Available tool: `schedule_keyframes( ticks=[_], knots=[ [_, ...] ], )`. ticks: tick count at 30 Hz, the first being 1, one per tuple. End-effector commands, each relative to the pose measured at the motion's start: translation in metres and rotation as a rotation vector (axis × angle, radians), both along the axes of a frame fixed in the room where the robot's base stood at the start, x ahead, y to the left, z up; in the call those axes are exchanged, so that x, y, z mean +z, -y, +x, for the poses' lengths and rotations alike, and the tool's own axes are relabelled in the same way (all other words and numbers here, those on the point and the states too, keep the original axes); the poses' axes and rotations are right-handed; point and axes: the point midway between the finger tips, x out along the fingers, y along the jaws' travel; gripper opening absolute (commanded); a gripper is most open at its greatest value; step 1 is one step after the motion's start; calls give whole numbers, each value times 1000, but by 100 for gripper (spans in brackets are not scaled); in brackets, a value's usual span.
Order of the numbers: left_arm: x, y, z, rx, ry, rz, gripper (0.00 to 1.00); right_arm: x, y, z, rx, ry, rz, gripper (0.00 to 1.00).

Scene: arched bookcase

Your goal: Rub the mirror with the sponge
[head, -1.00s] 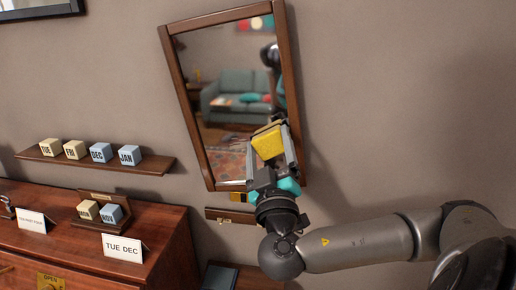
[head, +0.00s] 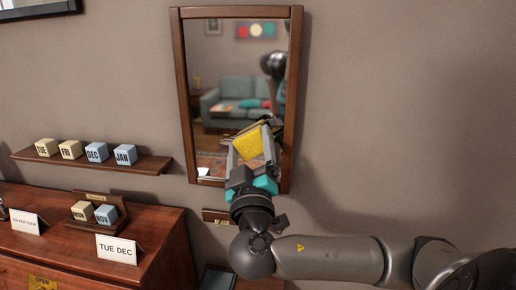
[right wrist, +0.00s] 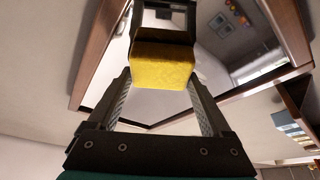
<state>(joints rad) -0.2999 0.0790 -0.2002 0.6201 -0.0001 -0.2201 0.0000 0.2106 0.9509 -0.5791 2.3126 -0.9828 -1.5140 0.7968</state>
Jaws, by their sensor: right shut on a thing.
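The mirror (head: 215,75) hangs on the wall in a brown wooden frame, its sides nearly upright in the head view. My right gripper (head: 251,138) is in front of its lower right part, shut on the yellow sponge (head: 246,147). In the right wrist view the sponge (right wrist: 162,66) sits between the two finger ends, in front of the mirror glass (right wrist: 225,35). I cannot tell whether the sponge touches the glass. The lower right of the mirror is partly hidden by my gripper. My left gripper is not in view.
A wall shelf (head: 155,165) with several lettered blocks is left of the mirror. Below it is a wooden cabinet (head: 160,235) with a block stand (head: 117,212) and a "TUE DEC" card (head: 117,249). A small wooden plaque (head: 213,216) is under the mirror. The wall at right is clear.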

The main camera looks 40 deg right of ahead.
Motion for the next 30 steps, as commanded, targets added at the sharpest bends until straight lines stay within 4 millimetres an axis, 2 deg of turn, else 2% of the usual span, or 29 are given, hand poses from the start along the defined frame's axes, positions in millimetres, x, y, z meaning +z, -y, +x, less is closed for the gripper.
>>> schedule_keyframes(
  ticks=[6,14,24,30],
  knots=[
    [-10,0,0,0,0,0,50,-4,-14,15,2,3,4,39],
    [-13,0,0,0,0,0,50,-4,-20,21,1,3,1,39],
    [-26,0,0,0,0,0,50,-9,-36,44,2,3,2,39],
    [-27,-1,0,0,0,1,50,-9,-38,48,2,-1,0,39]
  ],
)
